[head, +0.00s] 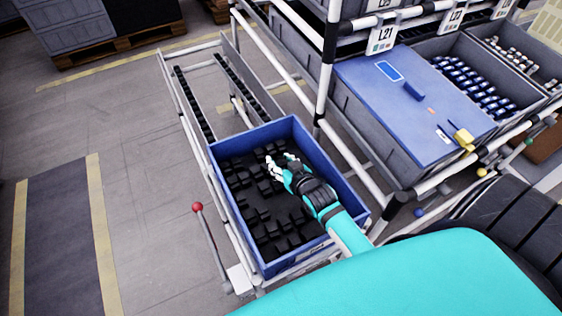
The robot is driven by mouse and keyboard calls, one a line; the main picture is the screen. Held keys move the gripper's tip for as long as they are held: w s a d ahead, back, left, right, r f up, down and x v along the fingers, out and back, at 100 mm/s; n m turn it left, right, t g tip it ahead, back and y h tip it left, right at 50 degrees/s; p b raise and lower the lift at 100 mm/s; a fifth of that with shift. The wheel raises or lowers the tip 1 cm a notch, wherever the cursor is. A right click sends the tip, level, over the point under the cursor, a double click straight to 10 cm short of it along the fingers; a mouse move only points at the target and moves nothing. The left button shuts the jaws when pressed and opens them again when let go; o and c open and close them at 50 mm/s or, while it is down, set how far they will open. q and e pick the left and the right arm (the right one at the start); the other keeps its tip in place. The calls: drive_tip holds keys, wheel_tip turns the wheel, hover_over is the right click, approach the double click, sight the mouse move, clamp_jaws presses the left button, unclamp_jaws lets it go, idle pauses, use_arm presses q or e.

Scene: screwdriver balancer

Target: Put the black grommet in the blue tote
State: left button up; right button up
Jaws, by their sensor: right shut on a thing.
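The blue tote (229,226) stands in the middle of the view on a white-tube rack, with many black grommets (262,216) in rows inside it. My right gripper (274,163) is over the far part of the tote, inside its rim outline, with the teal arm reaching in from the lower right. The gripper is shut on a black grommet, which hardly stands out from the dark pieces behind it. I cannot tell whether it touches those pieces. My left gripper is not in view.
White rack tubes (285,62) run past the tote's right side. A blue work surface (403,100) and bins of parts (476,80) lie to the right. A lever with a red knob (197,207) stands left of the tote. The floor (140,190) at left is clear.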

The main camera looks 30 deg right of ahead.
drive_tip(key=shift+f, duration=0.2)
drive_tip(key=o, duration=0.9)
drive_tip(key=shift+o, duration=0.2)
drive_tip(key=shift+r, duration=0.3)
drive_tip(key=v, duration=0.7)
drive_tip(key=shift+s+r+p, duration=0.1)
drive_tip(key=shift+s+p, duration=0.1)
drive_tip(key=shift+p, duration=0.15)
